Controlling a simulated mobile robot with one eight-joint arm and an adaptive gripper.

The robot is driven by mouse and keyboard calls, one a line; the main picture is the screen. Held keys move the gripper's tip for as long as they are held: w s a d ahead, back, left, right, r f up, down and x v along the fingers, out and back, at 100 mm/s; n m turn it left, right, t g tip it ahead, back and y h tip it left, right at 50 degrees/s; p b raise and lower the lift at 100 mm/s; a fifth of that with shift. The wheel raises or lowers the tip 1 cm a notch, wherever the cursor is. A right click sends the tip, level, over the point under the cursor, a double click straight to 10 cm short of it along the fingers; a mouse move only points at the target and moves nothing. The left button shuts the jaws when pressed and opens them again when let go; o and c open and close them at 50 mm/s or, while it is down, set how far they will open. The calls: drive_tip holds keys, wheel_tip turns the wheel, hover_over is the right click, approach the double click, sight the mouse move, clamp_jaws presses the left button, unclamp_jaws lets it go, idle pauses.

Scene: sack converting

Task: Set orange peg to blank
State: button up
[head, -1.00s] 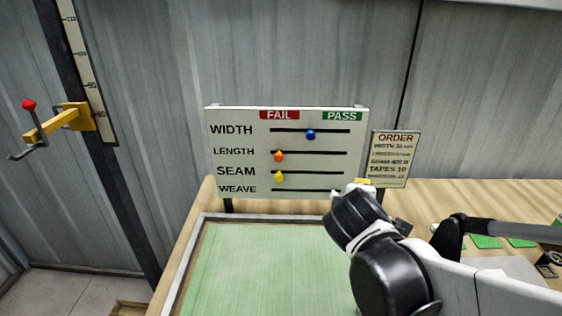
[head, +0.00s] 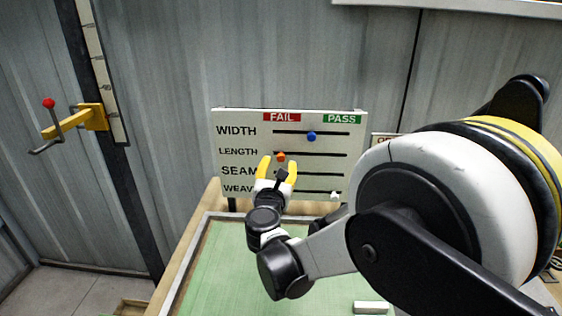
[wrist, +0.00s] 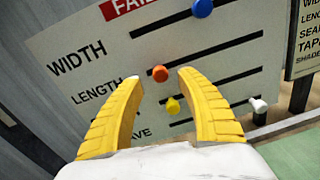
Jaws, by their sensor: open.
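The white board (head: 228,119) carries slots labelled WIDTH, LENGTH, SEAM and WEAVE, with FAIL above the left part and PASS at the right. The orange peg (head: 281,157) sits at the left, FAIL end of the LENGTH slot; it also shows in the wrist view (wrist: 160,73). The blue peg (head: 311,136) is at the middle of the WIDTH slot. The yellow peg (wrist: 173,106) is on the SEAM slot, hidden in the head view. The white peg (head: 335,195) is at the right of WEAVE. My gripper (head: 278,163) is open and empty, its fingers framing the orange peg in view.
A green-topped table (head: 215,262) lies below the board. The order card (wrist: 309,35) stands right of the board. A yellow bracket with a red-knobbed lever (head: 90,117) is on the left post. A white block (head: 371,307) lies on the green surface.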

sight(281, 159)
drive_tip(key=w, duration=0.4)
drive_tip(key=shift+w+d+b, duration=0.15)
drive_tip(key=shift+d+b, duration=0.05)
drive_tip(key=shift+b, duration=0.2)
clamp_jaws()
